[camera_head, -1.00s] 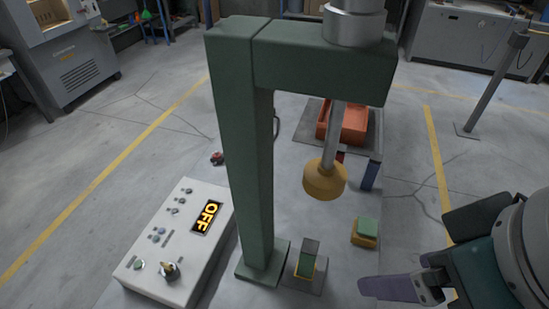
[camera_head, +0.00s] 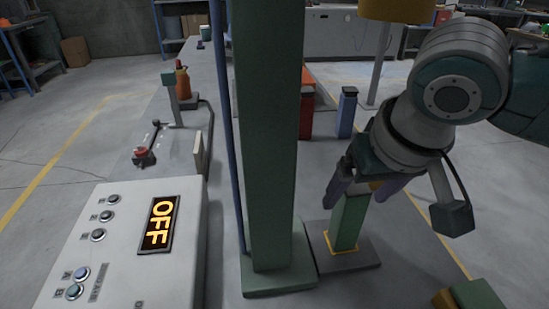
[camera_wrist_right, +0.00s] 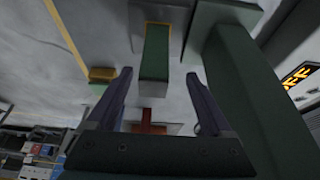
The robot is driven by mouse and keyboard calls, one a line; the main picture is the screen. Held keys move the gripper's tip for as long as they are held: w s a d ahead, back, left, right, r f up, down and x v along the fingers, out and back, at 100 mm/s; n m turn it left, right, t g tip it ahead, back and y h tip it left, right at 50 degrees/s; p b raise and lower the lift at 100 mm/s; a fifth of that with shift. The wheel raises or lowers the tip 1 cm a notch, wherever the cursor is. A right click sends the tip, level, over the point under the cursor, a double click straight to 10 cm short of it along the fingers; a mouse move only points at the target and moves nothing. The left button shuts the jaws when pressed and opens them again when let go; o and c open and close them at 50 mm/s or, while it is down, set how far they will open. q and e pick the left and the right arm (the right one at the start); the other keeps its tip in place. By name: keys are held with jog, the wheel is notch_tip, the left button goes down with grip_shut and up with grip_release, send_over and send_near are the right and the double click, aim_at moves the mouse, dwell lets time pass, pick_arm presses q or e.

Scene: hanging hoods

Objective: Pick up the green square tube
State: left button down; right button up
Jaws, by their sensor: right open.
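A green square tube (camera_head: 348,222) stands upright in a yellow-edged holder on a dark base plate (camera_head: 372,256), beside the foot of the tall green post. My right gripper (camera_head: 361,196) is open at the tube's upper end, its purple-grey fingers pointing down. In the right wrist view the tube (camera_wrist_right: 155,52) shows between and beyond the two open fingers of my right gripper (camera_wrist_right: 160,74). I cannot tell whether a finger touches it. My left gripper is not in view.
The tall green post (camera_head: 268,150) stands close left of the tube. A white control box (camera_head: 125,250) with an OFF display is at lower left. A green block on a yellow base (camera_head: 470,296) lies at lower right. An orange-red bin stands behind.

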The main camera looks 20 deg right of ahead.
aim_at(356, 201)
jog(key=x, duration=0.3)
jog(key=shift+d+f+b, duration=0.1)
jog(key=shift+f+b, duration=0.1)
jog(key=shift+b, duration=0.15)
jog(key=x, duration=0.1)
jog(key=b+x, duration=0.1)
jog(key=x, duration=0.2)
jog(key=shift+s+d+f, duration=0.1)
jog(key=shift+d+f, duration=0.2)
jog(key=shift+f, duration=0.05)
jog(key=shift+f+b, duration=0.25)
jog(key=shift+b, duration=0.05)
jog(key=c, duration=0.9)
grip_shut()
